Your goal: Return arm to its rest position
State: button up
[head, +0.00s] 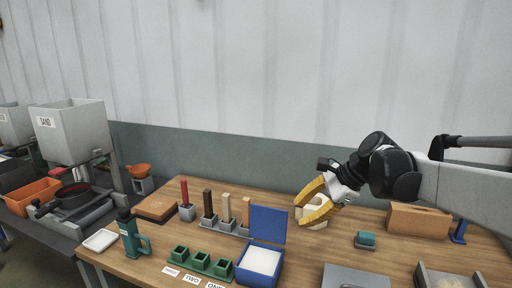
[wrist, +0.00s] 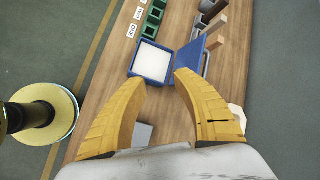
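My gripper (head: 302,211) is at the end of my arm, which reaches in from the right over the back of the wooden table (head: 205,243). Its two yellow fingers are apart. In the wrist view the gripper (wrist: 161,77) also shows spread fingers with nothing between them. A cream block (head: 316,221) shows behind and below the fingers in the head view. A pale piece of something (wrist: 237,112) shows beside the right finger in the wrist view. I cannot tell how far the gripper is above the table.
An open blue box (head: 245,272) with white contents stands at the front, with green cups (head: 200,260) left of it. Upright sticks (head: 226,208) stand in grey holders behind. A green bottle-like tool (head: 130,235) is at left, a cardboard-brown box (head: 418,220) at right.

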jog(key=s+d+f+n+t+h, duration=0.1)
jog(key=s+d+f+n+h, duration=0.1)
jog(key=s+n, duration=0.3)
jog(key=s+d+f+n+t+h, duration=0.1)
jog(key=s+n, duration=0.4)
jog(key=s, duration=0.6)
jog(key=s+d+f+n+t+h, duration=0.1)
jog(key=s+d+f+n+h, duration=0.2)
jog(key=s, duration=0.5)
jog(key=shift+s+d+f+n+t+h, duration=0.15)
jog(key=shift+f+n+t+h, duration=0.15)
jog(key=shift+f+n, duration=0.65)
